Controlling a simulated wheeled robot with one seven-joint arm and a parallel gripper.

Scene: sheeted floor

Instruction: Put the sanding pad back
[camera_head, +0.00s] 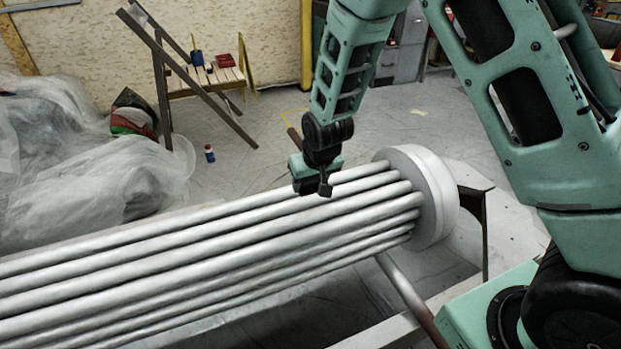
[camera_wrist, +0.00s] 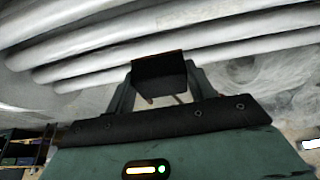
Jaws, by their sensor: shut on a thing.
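My gripper (camera_head: 312,184) is in the middle of the head view, over the upper tubes near the right end of the pipe bundle. In the wrist view its two fingers (camera_wrist: 160,90) are shut on a dark block with a reddish-brown edge, which looks like the sanding pad (camera_wrist: 158,67). In the head view the pad is small and dark and cannot be told apart clearly from the fingertips. Whether the pad touches a tube cannot be told.
The grey tube bundle (camera_head: 220,235) with its round end plate (camera_head: 432,195) fills the foreground. Behind it stands a small wooden stepladder (camera_head: 205,78) bearing a blue cup and small red things. A bottle (camera_head: 209,153) stands on the floor. Plastic sheeting (camera_head: 75,170) lies heaped at left.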

